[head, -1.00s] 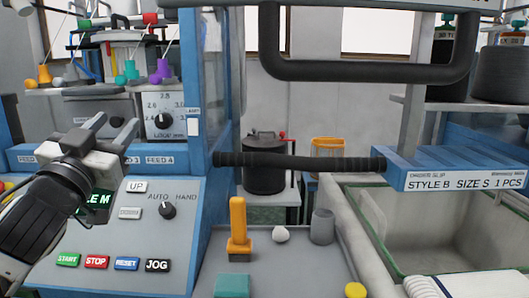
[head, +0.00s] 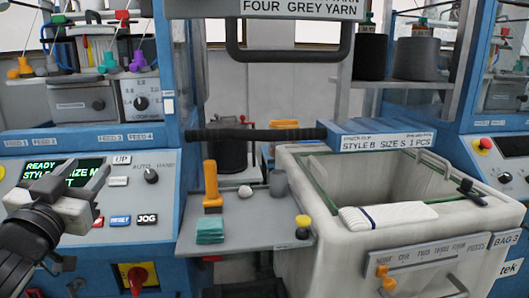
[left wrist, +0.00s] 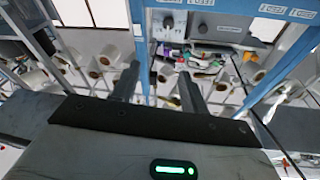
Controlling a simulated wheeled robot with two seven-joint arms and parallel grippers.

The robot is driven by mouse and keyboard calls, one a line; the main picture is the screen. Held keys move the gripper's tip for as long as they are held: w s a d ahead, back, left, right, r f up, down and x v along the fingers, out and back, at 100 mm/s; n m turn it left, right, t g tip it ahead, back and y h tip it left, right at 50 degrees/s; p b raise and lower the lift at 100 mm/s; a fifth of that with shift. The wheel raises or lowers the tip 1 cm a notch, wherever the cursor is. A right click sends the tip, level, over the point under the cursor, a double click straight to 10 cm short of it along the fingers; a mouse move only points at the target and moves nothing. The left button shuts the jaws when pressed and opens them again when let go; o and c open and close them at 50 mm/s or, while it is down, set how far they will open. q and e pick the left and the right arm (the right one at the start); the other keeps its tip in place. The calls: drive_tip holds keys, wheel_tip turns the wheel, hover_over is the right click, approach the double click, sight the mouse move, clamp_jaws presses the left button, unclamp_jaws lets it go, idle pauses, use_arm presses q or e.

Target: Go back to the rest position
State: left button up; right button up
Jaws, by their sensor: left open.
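My left gripper (head: 85,174) is at the lower left of the head view, in front of the machine's control panel (head: 45,226). Its two fingers are apart with nothing between them. The left wrist view also shows the spread, empty fingers (left wrist: 158,88). The gripper covers part of the panel's green-lettered display (head: 45,168) and some buttons. My right gripper is not in view.
A grey shelf (head: 245,236) holds an orange-handled tool (head: 211,187), a teal block (head: 210,230) and a grey cup (head: 278,183). A pale bin (head: 340,262) stands to the right, a folded white cloth (head: 388,216) on its front edge. A dark horizontal bar (head: 255,133) spans behind the shelf.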

use_arm(q)
drive_tip(key=s+d+f+g+h, duration=0.1)
drive_tip(key=d+f+g, duration=0.1)
drive_tip(key=f, duration=0.5)
drive_tip(key=s+d+f+g, duration=0.1)
drive_tip(key=s+d+f, duration=0.1)
drive_tip(key=f, duration=0.5)
drive_tip(key=s+d+f+g+h, duration=0.1)
drive_tip(key=d+f+g, duration=0.15)
drive_tip(key=f, duration=0.45)
drive_tip(key=s+d+f+g+h, duration=0.1)
drive_tip(key=s+d+f+g, duration=0.1)
drive_tip(key=s+d+f, duration=0.3)
drive_tip(key=s+d+f+g, duration=0.2)
drive_tip(key=s+d+f, duration=0.3)
drive_tip(key=s+f, duration=0.6)
drive_tip(key=shift+d+f+h+p, duration=0.15)
drive_tip(key=shift+f+h+p, duration=0.15)
drive_tip(key=shift+f+h, duration=0.1)
drive_tip(key=shift+w, duration=0.1)
drive_tip(key=shift+c, duration=0.8)
